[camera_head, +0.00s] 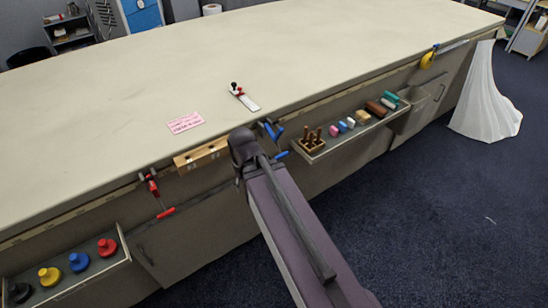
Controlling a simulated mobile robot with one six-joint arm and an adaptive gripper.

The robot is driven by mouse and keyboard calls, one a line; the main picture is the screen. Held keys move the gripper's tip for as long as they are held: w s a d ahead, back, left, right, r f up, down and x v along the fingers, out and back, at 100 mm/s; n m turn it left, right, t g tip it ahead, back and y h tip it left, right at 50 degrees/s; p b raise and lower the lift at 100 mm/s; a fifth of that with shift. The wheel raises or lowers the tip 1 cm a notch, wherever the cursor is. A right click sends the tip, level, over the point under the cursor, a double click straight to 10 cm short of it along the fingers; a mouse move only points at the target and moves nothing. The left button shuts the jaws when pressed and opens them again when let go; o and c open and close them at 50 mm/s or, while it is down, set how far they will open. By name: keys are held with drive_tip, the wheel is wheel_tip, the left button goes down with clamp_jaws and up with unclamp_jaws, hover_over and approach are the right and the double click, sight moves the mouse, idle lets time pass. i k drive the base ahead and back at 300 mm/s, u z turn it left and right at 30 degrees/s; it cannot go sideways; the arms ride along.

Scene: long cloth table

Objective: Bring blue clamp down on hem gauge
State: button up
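The blue clamp (272,131) sits at the table's front edge, just right of my arm's dark rounded joint. A lower blue piece (281,155), apparently its handle, shows below the edge; the part between is partly hidden. The hem gauge appears to be the pale strip (250,103) with black and red parts at its far end, lying on the tabletop behind the clamp. The clamp and the strip are apart. My arm reaches up from the lower right to the table's front. My gripper's fingers do not show; they seem hidden behind the arm.
A red clamp (153,187) hangs on the front edge at left. A pink card (185,122) lies on the cloth tabletop (110,105). An open tray (345,138) with small coloured items juts out at right; another tray (70,283) holds coloured knobs. Most of the tabletop is clear.

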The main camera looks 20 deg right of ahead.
sight(274, 138)
drive_tip(key=u, duration=0.2)
drive_tip(key=k, duration=1.5)
drive_tip(key=z, duration=0.35)
drive_tip(key=i, duration=1)
drive_tip(key=z, duration=0.1)
